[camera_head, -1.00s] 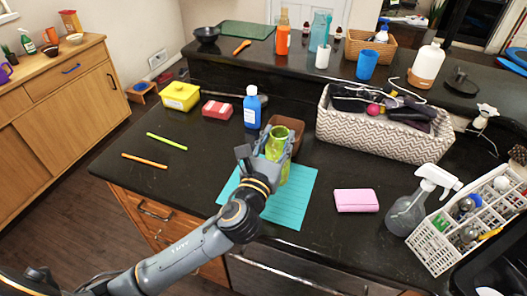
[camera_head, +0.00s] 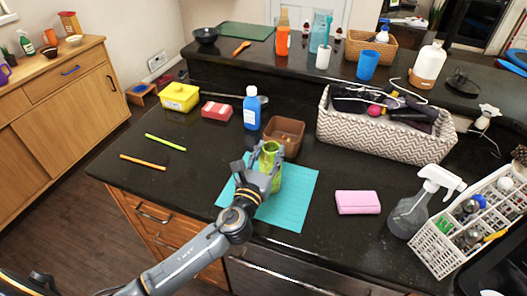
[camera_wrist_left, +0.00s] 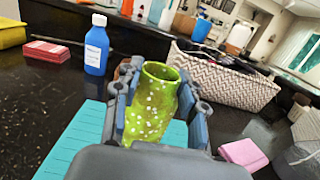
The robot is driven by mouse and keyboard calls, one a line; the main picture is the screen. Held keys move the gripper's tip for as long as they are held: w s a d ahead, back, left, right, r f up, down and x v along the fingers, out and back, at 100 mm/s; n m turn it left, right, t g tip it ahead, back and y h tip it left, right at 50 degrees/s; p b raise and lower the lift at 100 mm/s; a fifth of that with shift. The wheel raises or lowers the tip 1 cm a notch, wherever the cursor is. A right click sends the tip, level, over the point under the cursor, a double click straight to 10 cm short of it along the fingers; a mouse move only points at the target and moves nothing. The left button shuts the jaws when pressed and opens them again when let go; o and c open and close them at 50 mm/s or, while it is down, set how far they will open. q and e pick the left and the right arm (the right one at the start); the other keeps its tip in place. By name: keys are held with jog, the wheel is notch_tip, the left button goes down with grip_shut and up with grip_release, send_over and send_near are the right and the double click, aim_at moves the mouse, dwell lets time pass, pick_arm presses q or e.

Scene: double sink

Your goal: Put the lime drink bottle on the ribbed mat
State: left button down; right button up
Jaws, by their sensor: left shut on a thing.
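The lime drink bottle (camera_head: 269,157) is green and stands roughly upright in the jaws of my left gripper (camera_head: 264,163). In the left wrist view, the bottle (camera_wrist_left: 152,100) shows white spots and an open top between the two fingers (camera_wrist_left: 150,112). My left gripper is shut on it. The ribbed mat (camera_head: 290,207) is teal and lies flat on the dark counter, with the bottle over its upper part. My right gripper is not in view.
A brown container (camera_head: 286,132) stands just behind the mat, with a blue bottle (camera_head: 252,108) to its left. A pink sponge (camera_head: 357,202) lies right of the mat. A woven basket (camera_head: 380,137) and a spray bottle (camera_head: 411,211) stand farther right. The counter left of the mat is mostly clear.

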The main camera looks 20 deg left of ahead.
pick_arm(q)
jog(key=shift+f, duration=0.2)
jog(key=c, duration=0.8)
grip_release()
jog(key=shift+o, duration=0.2)
jog(key=shift+r, duration=0.1)
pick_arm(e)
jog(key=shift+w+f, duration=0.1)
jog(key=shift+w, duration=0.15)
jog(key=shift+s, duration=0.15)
pick_arm(q)
jog(key=shift+r, duration=0.25)
jog(key=s+f+b, duration=0.1)
jog(key=s+b, duration=0.2)
jog(key=s, duration=0.9)
jog(key=shift+a, duration=0.2)
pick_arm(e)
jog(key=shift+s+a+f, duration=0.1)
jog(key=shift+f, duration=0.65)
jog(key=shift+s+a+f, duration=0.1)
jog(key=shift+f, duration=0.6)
pick_arm(q)
jog(key=shift+a+f, duration=0.1)
jog(key=shift+f, duration=0.05)
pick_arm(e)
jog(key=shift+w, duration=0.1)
